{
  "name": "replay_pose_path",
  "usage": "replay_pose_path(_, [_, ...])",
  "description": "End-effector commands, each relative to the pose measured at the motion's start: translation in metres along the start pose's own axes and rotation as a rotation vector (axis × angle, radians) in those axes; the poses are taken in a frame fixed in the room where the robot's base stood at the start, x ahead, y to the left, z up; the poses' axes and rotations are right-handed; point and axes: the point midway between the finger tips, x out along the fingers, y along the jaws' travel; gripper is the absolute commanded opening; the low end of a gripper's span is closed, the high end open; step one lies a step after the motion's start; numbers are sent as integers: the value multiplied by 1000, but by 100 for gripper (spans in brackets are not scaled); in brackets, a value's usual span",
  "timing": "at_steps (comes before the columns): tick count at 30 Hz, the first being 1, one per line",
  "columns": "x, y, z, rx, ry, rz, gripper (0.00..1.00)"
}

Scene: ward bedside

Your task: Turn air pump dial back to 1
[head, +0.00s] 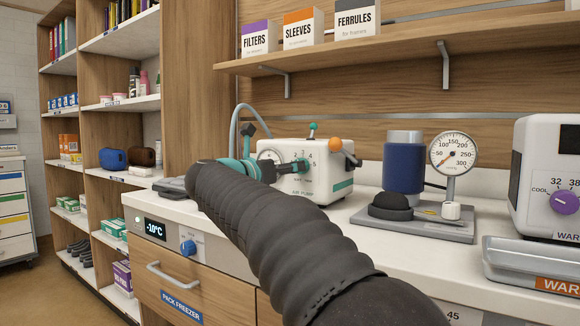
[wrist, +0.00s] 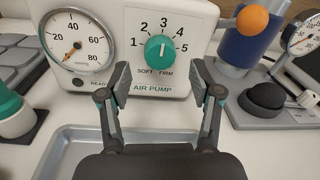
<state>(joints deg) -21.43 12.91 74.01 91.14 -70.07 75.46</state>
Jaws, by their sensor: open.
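The white air pump (head: 330,186) stands on the counter against the back wall. Its front also shows in the wrist view (wrist: 190,75), with a teal round dial (wrist: 159,48) inside a scale of 1 to 5, marked soft to firm. The dial's pale pointer mark appears to lie near 3, though it is small. A pressure gauge (wrist: 76,42) sits left of the dial, its orange needle low. My gripper (wrist: 160,76) is open and empty, its fingers spread in front of and below the dial, apart from it. In the head view my arm partly hides the pump's left side.
A metal tray (wrist: 62,140) lies below my gripper. An orange ball-ended lever (head: 336,145) sticks out at the pump's right. A blue cylinder (head: 404,168) and a dial-gauge stand (head: 452,153) are further right. A shelf (head: 400,40) hangs above.

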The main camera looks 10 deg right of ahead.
Motion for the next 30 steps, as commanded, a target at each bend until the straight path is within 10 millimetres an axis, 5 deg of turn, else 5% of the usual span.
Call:
replay_pose_path(6, [24, 0, 0, -1, 0, 0, 64])
replay_pose_path(18, [30, 0, 0, 0, -1, 1, 64])
replay_pose_path(25, [29, 0, 0, 0, -1, 2, 7])
replay_pose_path(30, [25, 4, 1, -3, -2, 5, 3])
